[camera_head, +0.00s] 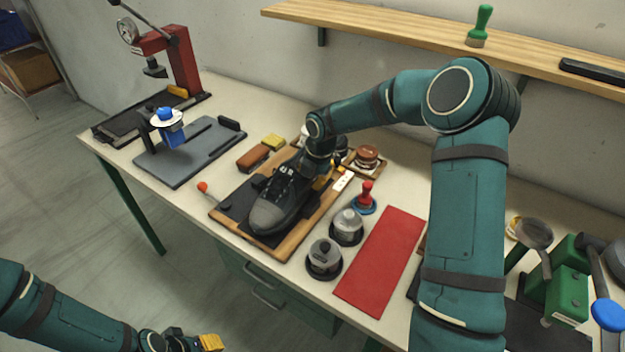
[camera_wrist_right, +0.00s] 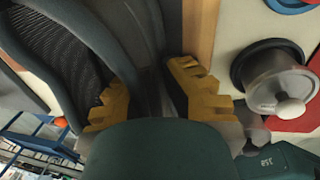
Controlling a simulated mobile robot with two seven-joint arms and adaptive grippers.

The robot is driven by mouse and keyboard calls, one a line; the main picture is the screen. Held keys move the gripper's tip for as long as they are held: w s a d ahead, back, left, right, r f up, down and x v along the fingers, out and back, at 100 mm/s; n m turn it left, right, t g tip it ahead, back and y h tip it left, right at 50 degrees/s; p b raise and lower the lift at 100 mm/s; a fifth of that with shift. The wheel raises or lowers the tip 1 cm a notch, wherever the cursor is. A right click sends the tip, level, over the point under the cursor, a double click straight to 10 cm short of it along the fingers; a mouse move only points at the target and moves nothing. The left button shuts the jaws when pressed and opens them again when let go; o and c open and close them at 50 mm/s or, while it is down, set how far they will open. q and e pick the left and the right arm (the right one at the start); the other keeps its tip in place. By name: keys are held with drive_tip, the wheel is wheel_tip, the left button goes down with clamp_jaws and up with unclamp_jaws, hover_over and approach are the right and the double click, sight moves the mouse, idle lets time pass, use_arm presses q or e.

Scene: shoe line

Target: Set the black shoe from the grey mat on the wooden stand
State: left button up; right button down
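The black shoe (camera_head: 283,203) lies lengthwise over the wooden stand (camera_head: 298,240), which has a dark top, with its toe towards me. I cannot tell whether its sole touches the stand. My right gripper (camera_head: 318,165) is at the shoe's heel end. In the right wrist view its yellow fingertips (camera_wrist_right: 150,88) stand on both sides of the dark shoe material and appear closed on it. My left gripper (camera_head: 200,342) is at the bottom edge, away from the table, with a yellow fingertip showing; its opening cannot be made out. A grey board (camera_head: 190,165), possibly the mat, lies to the left.
Two grey-knobbed round pieces (camera_head: 347,226) and a red mat (camera_head: 380,260) lie right of the stand. A red-handled stamp (camera_head: 365,198) stands behind them. Brown and yellow blocks (camera_head: 253,157) lie behind left. A red press (camera_head: 180,60) stands far left; a green device (camera_head: 565,285) stands right.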

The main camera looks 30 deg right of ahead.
drive_tip(key=shift+f, duration=0.15)
drive_tip(key=c, duration=1.1)
unclamp_jaws()
drive_tip(key=shift+o, duration=0.2)
wheel_tip(320, 180, up, 12)
drive_tip(key=s+d, duration=0.1)
drive_tip(key=shift+s, duration=0.35)
drive_tip(key=shift+f, duration=0.1)
